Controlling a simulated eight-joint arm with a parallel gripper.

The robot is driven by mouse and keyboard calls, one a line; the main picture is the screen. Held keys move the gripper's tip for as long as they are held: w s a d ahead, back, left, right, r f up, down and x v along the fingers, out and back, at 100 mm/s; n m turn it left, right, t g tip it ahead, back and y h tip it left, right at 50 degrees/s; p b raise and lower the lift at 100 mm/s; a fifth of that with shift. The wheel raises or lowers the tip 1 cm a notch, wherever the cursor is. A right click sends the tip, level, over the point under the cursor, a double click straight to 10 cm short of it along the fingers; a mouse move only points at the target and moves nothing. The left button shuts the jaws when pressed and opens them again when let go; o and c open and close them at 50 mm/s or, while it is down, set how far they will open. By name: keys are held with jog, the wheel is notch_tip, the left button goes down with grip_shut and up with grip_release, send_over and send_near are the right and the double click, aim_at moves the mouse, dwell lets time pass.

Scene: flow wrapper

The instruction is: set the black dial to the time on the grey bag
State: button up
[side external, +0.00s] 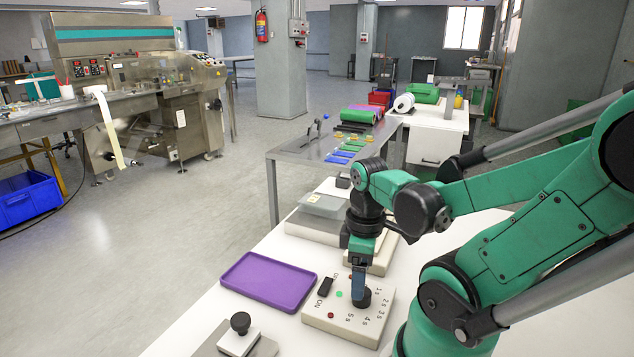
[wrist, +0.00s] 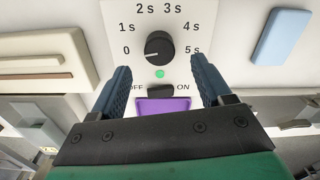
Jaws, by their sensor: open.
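The black dial (wrist: 158,47) sits on a white panel marked 0 and 1 s to 5 s. Its light pointer line is at the left, toward 0. In the side external view the dial (side external: 362,297) is on the white control box (side external: 318,320). My gripper (wrist: 161,78) is open, its blue fingers spread to either side of the dial's line and nothing between them. In the side external view it points down over the dial. A grey bag (side external: 323,204) with a small yellow label lies behind the box; its writing is too small to read.
A green light (wrist: 159,74) and a black OFF/ON switch (wrist: 160,90) are on the panel near my fingers. A purple tray (side external: 268,281) lies left of the box. A black knob (side external: 240,323) stands on a plate in front. A light blue block (wrist: 282,37) lies right.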

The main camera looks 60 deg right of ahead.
jog(key=shift+f, duration=1.65)
grip_shut()
